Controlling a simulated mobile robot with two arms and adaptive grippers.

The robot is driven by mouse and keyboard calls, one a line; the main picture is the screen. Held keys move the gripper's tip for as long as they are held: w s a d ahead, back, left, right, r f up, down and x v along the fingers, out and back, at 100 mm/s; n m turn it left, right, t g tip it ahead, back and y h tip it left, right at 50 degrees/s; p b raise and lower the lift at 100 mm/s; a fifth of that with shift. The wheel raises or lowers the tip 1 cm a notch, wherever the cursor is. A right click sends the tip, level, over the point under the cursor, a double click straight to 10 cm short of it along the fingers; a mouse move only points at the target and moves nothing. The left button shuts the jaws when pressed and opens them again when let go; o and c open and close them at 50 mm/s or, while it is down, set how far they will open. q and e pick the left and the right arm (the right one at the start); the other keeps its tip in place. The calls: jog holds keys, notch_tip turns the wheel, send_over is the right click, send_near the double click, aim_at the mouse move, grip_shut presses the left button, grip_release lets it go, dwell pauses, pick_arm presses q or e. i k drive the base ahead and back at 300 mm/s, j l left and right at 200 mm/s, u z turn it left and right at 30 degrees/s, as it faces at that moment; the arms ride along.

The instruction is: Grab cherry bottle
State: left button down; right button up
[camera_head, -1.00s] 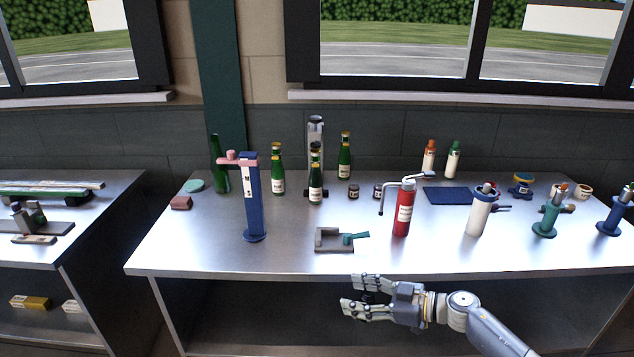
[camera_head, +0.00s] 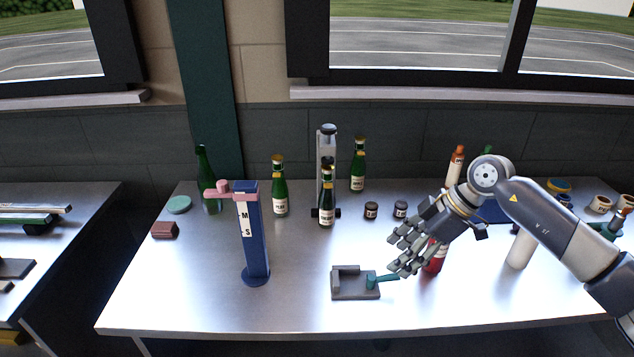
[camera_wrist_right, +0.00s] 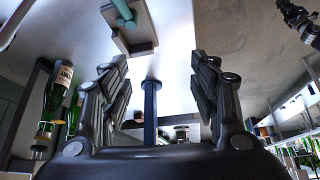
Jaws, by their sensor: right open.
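Several green bottles stand at the back of the table. One with a white label and gold neck (camera_head: 279,192) is left of centre, a darker labelled one (camera_head: 327,200) is in front of a grey device, another (camera_head: 358,170) is behind to its right. An unlabelled green bottle (camera_head: 208,190) is at far left.
A blue stand (camera_head: 254,240) with a pink top stands front left. A grey fixture with a teal handle (camera_head: 350,283) lies just below the gripper. A red bottle (camera_head: 434,259) is partly hidden behind the hand. Small dark jars (camera_head: 371,210) stand right of the bottles.

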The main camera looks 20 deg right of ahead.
aim_at(326, 200)
jog(key=i, duration=1.05)
